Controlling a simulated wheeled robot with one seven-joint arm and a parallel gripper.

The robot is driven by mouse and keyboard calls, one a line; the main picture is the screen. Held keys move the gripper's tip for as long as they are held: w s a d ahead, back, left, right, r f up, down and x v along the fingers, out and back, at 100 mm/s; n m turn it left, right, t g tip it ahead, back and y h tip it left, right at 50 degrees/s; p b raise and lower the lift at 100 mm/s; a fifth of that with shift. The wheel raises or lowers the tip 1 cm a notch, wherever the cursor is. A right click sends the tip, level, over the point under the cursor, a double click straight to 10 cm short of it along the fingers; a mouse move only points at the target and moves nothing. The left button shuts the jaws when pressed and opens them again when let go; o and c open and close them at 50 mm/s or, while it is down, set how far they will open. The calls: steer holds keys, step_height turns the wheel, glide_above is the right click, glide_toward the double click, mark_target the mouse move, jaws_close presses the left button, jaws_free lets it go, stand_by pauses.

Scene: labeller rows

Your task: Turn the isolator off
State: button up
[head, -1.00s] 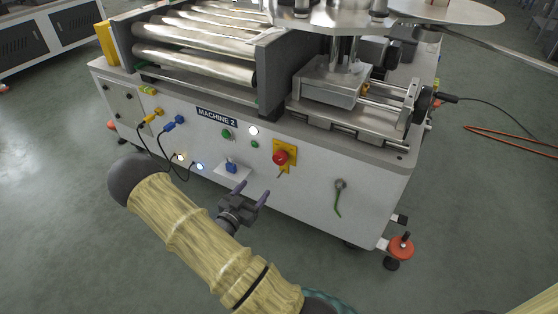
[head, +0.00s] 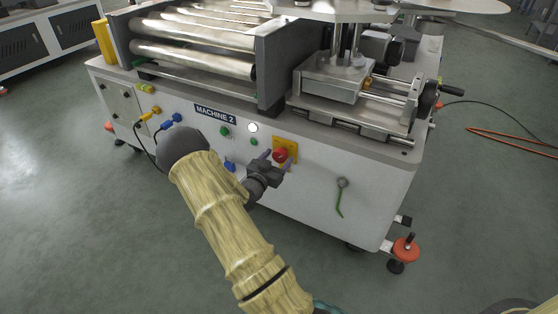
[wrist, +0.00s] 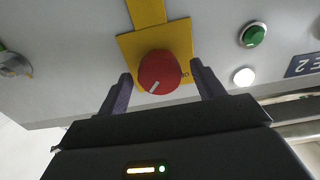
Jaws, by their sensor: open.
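The isolator is a red rotary knob (head: 280,155) on a yellow plate (head: 292,146) on the front panel of the machine marked "MACHINE 2". In the wrist view the red knob (wrist: 160,72) shows a pale pointer mark at its lower left edge, and the yellow plate (wrist: 128,46) is behind it. My gripper (head: 277,160) is open in front of the isolator. In the wrist view the two fingers of my gripper (wrist: 158,82) stand on either side of the knob, with gaps between; I cannot tell how deep they reach.
Green buttons (wrist: 253,35) and a lit white lamp (wrist: 244,76) are beside the isolator. A blue plug (head: 230,165) is at its left, partly behind my arm. A grey key-like fitting with a green tag (head: 341,190) hangs at the right. The floor in front is clear.

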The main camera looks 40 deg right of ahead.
steer(key=shift+w+d, duration=0.3)
steer(key=shift+d, duration=0.35)
steer(key=c, duration=1)
